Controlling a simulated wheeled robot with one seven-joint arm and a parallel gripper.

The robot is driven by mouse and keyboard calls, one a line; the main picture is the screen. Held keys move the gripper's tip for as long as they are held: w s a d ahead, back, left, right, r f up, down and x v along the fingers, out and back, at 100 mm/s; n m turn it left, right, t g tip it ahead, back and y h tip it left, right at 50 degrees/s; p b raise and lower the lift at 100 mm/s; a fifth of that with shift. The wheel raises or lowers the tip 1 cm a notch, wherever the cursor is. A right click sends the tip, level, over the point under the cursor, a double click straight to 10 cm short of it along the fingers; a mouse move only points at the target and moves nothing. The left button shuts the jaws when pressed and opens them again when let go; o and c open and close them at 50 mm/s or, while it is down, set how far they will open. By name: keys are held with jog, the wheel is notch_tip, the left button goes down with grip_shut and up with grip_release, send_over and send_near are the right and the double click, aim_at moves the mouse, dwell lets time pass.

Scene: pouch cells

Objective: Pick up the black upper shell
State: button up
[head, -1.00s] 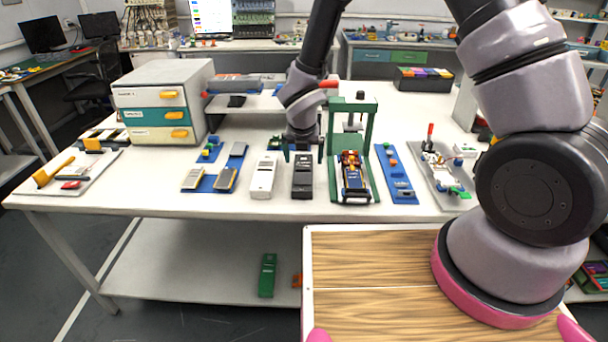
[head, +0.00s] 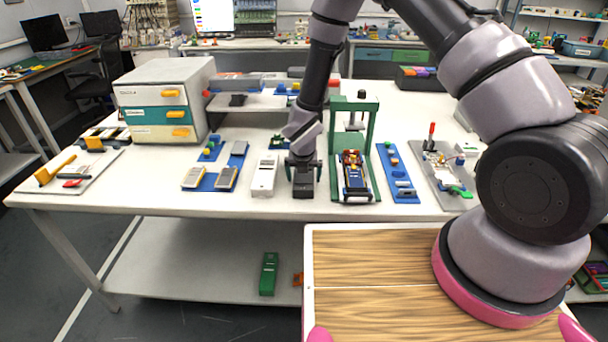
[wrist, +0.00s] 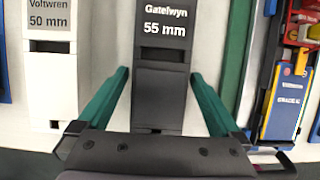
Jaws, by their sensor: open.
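The black upper shell (head: 303,190) lies flat on the white table, between a white shell and a green press frame, and its far part is hidden behind my gripper in the head view. In the wrist view the black shell (wrist: 160,82) is labelled "Gatelwyn 55 mm". My gripper (wrist: 161,75) is open, with one green finger on either side of the shell and a gap to each side. It points down over the shell, and I cannot tell the fingertip height exactly.
The white shell (head: 264,176), marked "Voltwren 50 mm" in the wrist view, lies close to the left. The green press frame (head: 372,125) stands close to the right with a blue and yellow unit (head: 354,175) in it. A drawer cabinet (head: 164,100) stands at the left.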

jog(key=shift+c, duration=0.3)
jog(key=c, duration=1.2)
jog(key=shift+r, duration=5.05)
